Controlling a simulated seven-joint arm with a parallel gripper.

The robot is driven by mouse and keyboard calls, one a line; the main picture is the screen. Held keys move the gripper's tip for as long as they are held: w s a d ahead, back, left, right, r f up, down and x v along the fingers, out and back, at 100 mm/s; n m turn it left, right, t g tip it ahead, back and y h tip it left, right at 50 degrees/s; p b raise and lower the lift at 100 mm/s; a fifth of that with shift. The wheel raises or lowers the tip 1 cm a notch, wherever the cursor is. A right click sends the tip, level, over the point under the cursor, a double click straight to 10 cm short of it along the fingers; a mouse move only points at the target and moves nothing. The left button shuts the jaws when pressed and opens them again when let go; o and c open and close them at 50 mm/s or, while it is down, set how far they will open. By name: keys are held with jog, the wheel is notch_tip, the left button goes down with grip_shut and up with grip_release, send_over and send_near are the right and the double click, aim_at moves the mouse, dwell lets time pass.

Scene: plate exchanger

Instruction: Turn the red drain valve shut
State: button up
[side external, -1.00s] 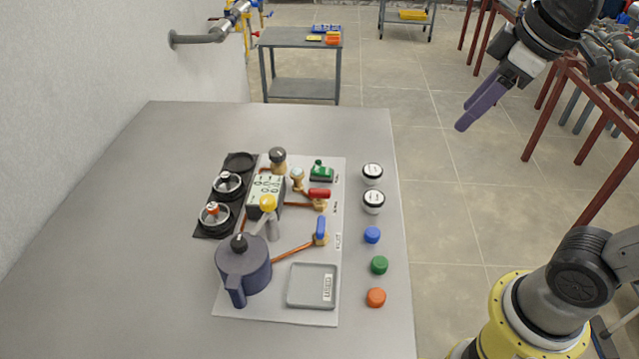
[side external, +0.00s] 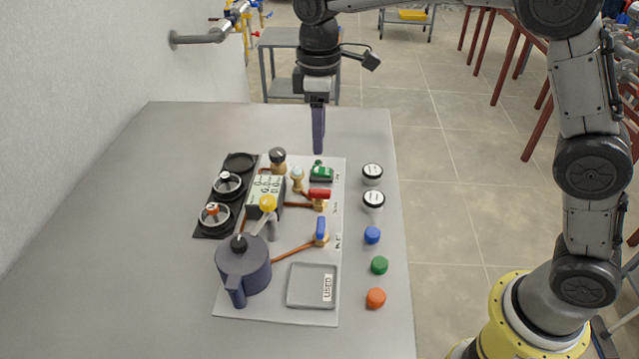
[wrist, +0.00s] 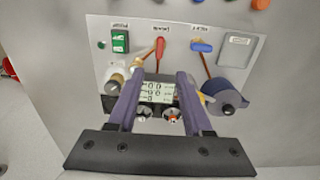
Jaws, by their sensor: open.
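The red drain valve (side external: 319,194) has a short red handle on a brass body, on the right part of the white board, between the green switch and the blue valve. In the wrist view the red handle (wrist: 160,46) shows beyond the fingertips. My gripper (side external: 318,150) points down above the far edge of the board, apart from the valve. In the wrist view its two purple fingers (wrist: 160,76) are spread with nothing held between them; the grey display box shows beyond the gap.
The blue valve (side external: 321,231), green switch (side external: 321,172), display box (side external: 267,192) and dark pot (side external: 243,270) stand on the board (side external: 290,225). A grey tray (side external: 301,286) lies at its near end. Several coloured caps line the table's right side. The table's left side is clear.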

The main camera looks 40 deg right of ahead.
aim_at(319, 190)
notch_tip(319, 190, down, 13)
jog(key=shift+f, duration=0.1)
dwell(0.3)
grip_shut()
